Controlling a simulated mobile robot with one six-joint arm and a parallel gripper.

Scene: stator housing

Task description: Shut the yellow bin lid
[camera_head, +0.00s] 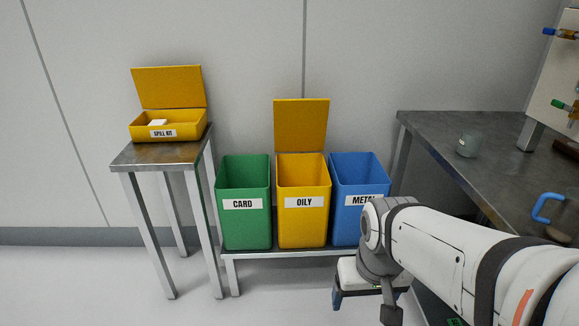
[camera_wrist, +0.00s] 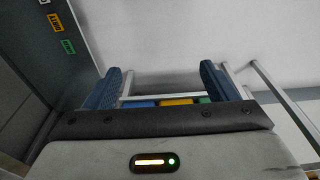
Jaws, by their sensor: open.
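The yellow bin (camera_head: 303,228), labelled OILY, stands between a green and a blue bin on a low metal stand. Its yellow lid (camera_head: 301,124) is open, standing upright at the bin's back edge against the wall. My gripper (camera_head: 340,298) is low in front of the stand, below and right of the yellow bin and apart from it; the arm hides part of it. In the wrist view the two blue fingers (camera_wrist: 161,80) are spread with nothing between them. A strip of the yellow bin (camera_wrist: 178,102) shows beyond the gripper's dark edge.
The green CARD bin (camera_head: 244,228) is left, the blue METAL bin (camera_head: 350,225) right, partly behind my arm. A yellow spill kit box (camera_head: 188,131) with its lid up sits on a side table (camera_head: 135,156). A workbench (camera_head: 435,127) stands right. Floor at front left is clear.

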